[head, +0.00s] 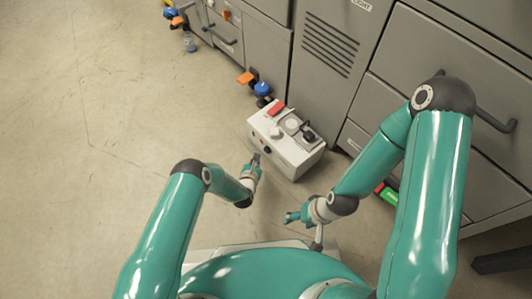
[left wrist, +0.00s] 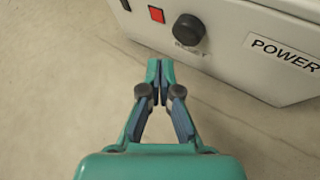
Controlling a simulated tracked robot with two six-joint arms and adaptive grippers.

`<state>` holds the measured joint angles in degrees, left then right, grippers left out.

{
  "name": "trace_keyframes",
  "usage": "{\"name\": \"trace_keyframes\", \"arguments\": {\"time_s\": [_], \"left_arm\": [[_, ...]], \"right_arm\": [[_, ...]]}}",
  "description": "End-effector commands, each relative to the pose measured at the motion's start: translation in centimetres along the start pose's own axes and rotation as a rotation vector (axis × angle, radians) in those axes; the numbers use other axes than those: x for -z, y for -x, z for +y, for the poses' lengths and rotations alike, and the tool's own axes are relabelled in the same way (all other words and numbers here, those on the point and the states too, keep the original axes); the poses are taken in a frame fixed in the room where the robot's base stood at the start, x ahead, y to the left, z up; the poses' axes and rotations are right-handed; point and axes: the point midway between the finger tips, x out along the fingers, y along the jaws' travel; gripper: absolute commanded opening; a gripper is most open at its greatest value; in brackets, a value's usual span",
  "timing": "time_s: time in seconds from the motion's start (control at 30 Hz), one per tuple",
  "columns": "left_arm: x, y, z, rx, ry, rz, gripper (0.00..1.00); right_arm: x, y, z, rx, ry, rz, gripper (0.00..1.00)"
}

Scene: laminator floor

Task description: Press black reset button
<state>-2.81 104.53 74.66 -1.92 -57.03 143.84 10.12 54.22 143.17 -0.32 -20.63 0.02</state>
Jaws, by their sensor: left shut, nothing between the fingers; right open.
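The black reset button (left wrist: 188,29) is a round knob on the front face of a light grey box, with a partly covered RESET label under it. The box (head: 283,161) stands on the floor in the head view, in front of the cabinets. My left gripper (left wrist: 160,64) is shut and empty, its tips a little below and left of the button in the left wrist view; they look apart from it. In the head view my left gripper (head: 255,160) is close to the box's front left face. My right gripper (head: 290,217) is open and empty, below the box.
A red square (left wrist: 156,14) is left of the button and a POWER label (left wrist: 284,50) is right. The box top carries a red part (head: 276,109) and a black knob (head: 309,136). Grey cabinets (head: 325,50) line the back and right. Floor at left is free.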

Motion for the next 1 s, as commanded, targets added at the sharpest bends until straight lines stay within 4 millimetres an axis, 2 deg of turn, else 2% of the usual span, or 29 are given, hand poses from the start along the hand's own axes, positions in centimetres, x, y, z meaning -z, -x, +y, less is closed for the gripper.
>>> {"name": "trace_keyframes", "arguments": {"time_s": [0.03,0.23,1.0], "left_arm": [[-0.04,-0.54,-0.35,0.001,-0.001,-0.002,0.00],[-0.75,-1.14,-0.82,0.001,0.000,-0.001,0.00],[-0.85,-1.15,-0.89,0.001,0.000,0.000,0.00]], "right_arm": [[-0.01,-0.65,0.23,0.000,0.000,0.000,0.66],[0.00,-1.10,0.39,0.000,0.000,0.000,0.66],[0.00,-1.06,0.38,0.000,0.000,0.000,0.66]]}}
